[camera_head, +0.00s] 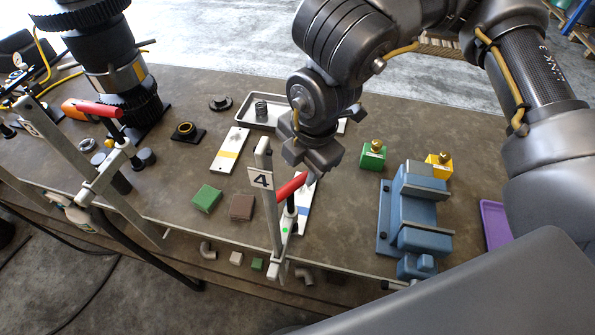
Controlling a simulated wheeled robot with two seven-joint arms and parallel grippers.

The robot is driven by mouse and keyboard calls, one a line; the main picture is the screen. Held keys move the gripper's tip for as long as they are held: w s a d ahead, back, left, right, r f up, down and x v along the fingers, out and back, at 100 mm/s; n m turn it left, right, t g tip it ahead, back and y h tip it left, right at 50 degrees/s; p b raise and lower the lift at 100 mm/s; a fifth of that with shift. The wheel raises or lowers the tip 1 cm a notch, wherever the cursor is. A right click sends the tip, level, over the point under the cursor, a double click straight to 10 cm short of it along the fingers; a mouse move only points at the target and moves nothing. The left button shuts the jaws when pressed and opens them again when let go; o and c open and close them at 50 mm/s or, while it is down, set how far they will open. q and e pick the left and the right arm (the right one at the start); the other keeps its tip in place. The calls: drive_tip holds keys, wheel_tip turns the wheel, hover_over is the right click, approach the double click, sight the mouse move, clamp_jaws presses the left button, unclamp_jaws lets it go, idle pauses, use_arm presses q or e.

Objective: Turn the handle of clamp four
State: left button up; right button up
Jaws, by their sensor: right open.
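Clamp four (276,240) stands at the table's front edge, with a white plate marked "4" (260,180) on its upright bar. Its red handle (289,188) slants up to the right from the clamp's screw. My right gripper (309,166) comes down from above, with its fingers around or just above the upper end of the red handle. It is open; I cannot tell whether a finger touches the handle. Part of the handle's tip is hidden by the gripper. My left gripper does not show.
Another red-handled clamp (100,180) stands at the left near a dark gear stack (105,60). Green (207,198) and brown (242,206) blocks lie left of clamp four. A blue vise (415,210) and a purple tray (494,224) are to the right. A grey tray (243,112) lies behind.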

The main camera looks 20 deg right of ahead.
sight(297, 180)
drive_tip(key=f, duration=0.2)
drive_tip(key=w+f+p, duration=0.1)
drive_tip(key=f, duration=0.1)
drive_tip(key=shift+a, duration=0.15)
drive_tip(key=shift+f, duration=0.6)
